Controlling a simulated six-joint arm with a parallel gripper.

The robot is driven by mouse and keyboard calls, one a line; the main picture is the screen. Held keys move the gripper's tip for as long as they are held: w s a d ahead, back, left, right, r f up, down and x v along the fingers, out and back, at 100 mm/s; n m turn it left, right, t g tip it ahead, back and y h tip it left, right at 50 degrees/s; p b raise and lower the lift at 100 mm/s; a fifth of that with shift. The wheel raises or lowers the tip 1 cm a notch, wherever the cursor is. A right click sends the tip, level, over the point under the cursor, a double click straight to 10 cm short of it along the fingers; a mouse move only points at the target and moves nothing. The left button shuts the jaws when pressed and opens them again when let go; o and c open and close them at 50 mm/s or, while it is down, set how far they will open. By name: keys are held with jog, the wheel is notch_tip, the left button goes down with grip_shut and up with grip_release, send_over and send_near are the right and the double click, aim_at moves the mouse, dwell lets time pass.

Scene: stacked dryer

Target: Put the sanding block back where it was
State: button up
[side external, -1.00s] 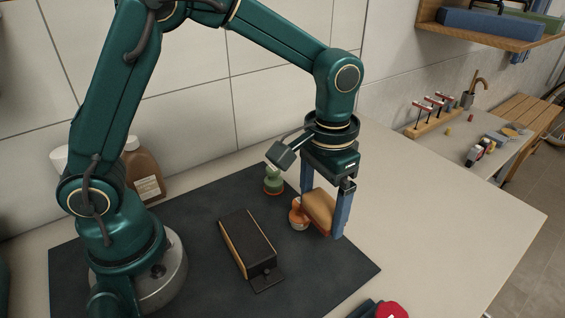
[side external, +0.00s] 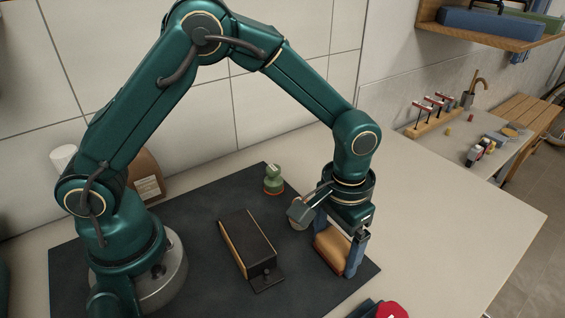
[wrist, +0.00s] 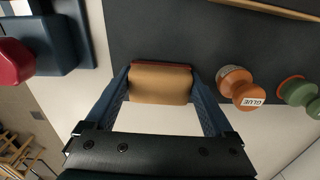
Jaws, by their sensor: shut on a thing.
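The sanding block (side external: 331,252), a tan-orange block with a reddish edge, is between the two blue fingers of my gripper (side external: 338,256). My gripper is shut on it, one finger on each side. It also shows in the wrist view (wrist: 160,85), centred between the fingertips. It is low over the right part of the dark mat (side external: 190,222); I cannot tell whether it touches the mat.
An orange glue bottle (wrist: 238,90) stands right of the block in the wrist view, with a green one (side external: 273,181) beyond it. A black wood-sided box (side external: 248,245) lies mid-mat. A blue item with a red knob (side external: 388,309) is at the front edge.

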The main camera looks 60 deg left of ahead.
aim_at(336, 242)
jog(key=shift+f, duration=0.55)
jog(key=o, duration=1.5)
notch_tip(336, 242, up, 6)
jog(key=shift+f, duration=0.15)
jog(key=shift+s+a+r+n+t, duration=0.1)
jog(key=shift+s+a+r+t, duration=0.85)
jog(key=shift+s+a+r, duration=0.9)
jog(key=shift+s+a+r+n+t, duration=0.1)
jog(key=shift+s+a+r+t, duration=0.8)
jog(key=shift+s+a+r, duration=0.95)
jog(key=shift+s+a+r+n+t, duration=0.1)
jog(key=shift+s+a+r+t, duration=1.1)
jog(key=shift+s+a, duration=1)
jog(key=shift+d+r+g, duration=0.15)
jog(key=shift+r+g, duration=0.05)
jog(key=shift+g, duration=0.05)
